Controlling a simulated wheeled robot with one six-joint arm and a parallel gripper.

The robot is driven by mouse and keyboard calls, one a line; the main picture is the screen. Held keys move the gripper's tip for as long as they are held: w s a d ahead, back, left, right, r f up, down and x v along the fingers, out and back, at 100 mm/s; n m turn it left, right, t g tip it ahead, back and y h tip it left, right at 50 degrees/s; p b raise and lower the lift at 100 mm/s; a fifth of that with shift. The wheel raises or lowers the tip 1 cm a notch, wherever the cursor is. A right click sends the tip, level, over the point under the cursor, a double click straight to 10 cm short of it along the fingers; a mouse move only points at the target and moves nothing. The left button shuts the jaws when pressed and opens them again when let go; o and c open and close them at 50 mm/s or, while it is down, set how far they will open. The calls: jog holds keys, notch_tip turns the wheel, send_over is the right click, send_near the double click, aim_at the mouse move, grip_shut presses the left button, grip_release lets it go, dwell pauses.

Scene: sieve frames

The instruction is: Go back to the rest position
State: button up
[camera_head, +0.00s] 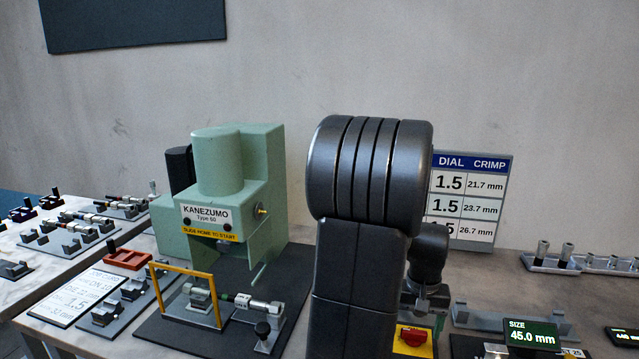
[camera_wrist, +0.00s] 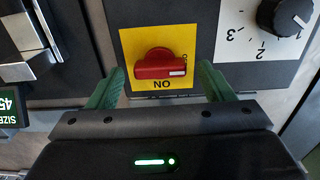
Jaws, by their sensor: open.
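My gripper (camera_wrist: 161,76) is open in the wrist view, its two green fingers spread left and right of a red rotary switch (camera_wrist: 160,64). The fingers look apart from the switch, and nothing is held between them. The switch sits on a yellow plate (camera_wrist: 183,33) with letters reading "NO" in this view. In the head view the red switch (camera_head: 411,336) shows low, just right of my dark arm. My arm hides much of the bench's middle there, and the fingertips cannot be made out.
A green Kanezumo machine (camera_head: 262,160) with a yellow guard frame (camera_head: 187,268) stands left of my arm. A dial chart (camera_head: 468,200) stands behind right. A size display (camera_head: 531,336) reads 45.0 mm. A numbered black dial (camera_wrist: 287,16) is near my gripper. Racks of parts fill the left bench.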

jog(key=shift+f, duration=0.5)
